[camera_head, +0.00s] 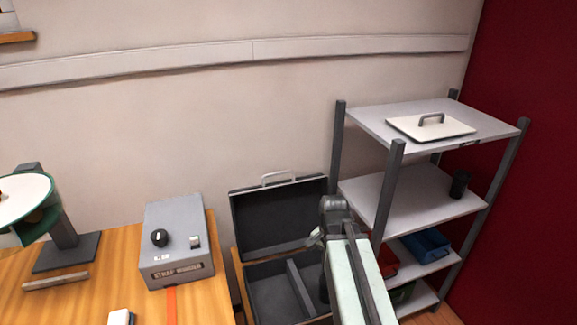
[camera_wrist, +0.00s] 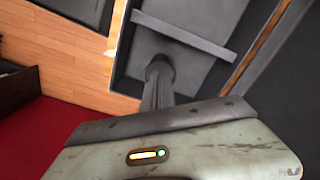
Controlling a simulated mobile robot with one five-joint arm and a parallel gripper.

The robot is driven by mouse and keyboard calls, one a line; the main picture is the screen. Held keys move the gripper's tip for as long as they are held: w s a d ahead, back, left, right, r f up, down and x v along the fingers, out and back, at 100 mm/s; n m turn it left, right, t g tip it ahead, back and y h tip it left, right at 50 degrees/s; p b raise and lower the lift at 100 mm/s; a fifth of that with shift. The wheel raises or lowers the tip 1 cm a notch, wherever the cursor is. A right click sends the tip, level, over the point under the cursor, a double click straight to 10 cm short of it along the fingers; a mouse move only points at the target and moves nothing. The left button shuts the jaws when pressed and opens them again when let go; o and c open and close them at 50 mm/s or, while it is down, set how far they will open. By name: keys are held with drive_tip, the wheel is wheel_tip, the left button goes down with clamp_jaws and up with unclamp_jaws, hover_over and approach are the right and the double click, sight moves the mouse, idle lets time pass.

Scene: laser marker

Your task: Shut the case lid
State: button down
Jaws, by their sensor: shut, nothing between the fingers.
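The dark grey case stands open in the head view. Its lid (camera_head: 268,222) is upright near the wall, with a light handle (camera_head: 278,176) on its top edge. The case base (camera_head: 268,292) lies below it, with a divider (camera_head: 299,287) inside. My arm covers the right part of the case. In the wrist view my gripper (camera_wrist: 158,70) is shut and empty, its tip over the grey case interior, near the divider (camera_wrist: 185,34). I cannot tell whether it touches the case.
Left of the case, a wooden table (camera_head: 105,295) holds a grey strap winder box (camera_head: 178,245). Right of the case stands a shelf unit (camera_head: 375,120) with a white lid-like panel (camera_head: 410,127) on top. A red wall (camera_head: 540,200) closes the right side.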

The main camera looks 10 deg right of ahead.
drive_tip(key=w+a+r+n+p, duration=0.2)
drive_tip(key=a+r+n+p, duration=0.2)
drive_tip(key=a+n, duration=0.5)
drive_tip(key=w+d+r+n+t+p, duration=0.1)
drive_tip(key=w+r+n+t+p, duration=0.15)
drive_tip(key=w+r+p, duration=2.5)
drive_tip(key=w+b+x, duration=0.1)
drive_tip(key=b+x, duration=1.2)
drive_tip(key=b, duration=0.1)
drive_tip(key=shift+t, duration=0.25)
drive_tip(key=s, duration=0.1)
drive_tip(key=s+r+p, duration=0.1)
drive_tip(key=s+p, duration=0.1)
drive_tip(key=s, duration=0.1)
drive_tip(key=shift+d+r, duration=0.3)
drive_tip(key=shift+r, duration=0.1)
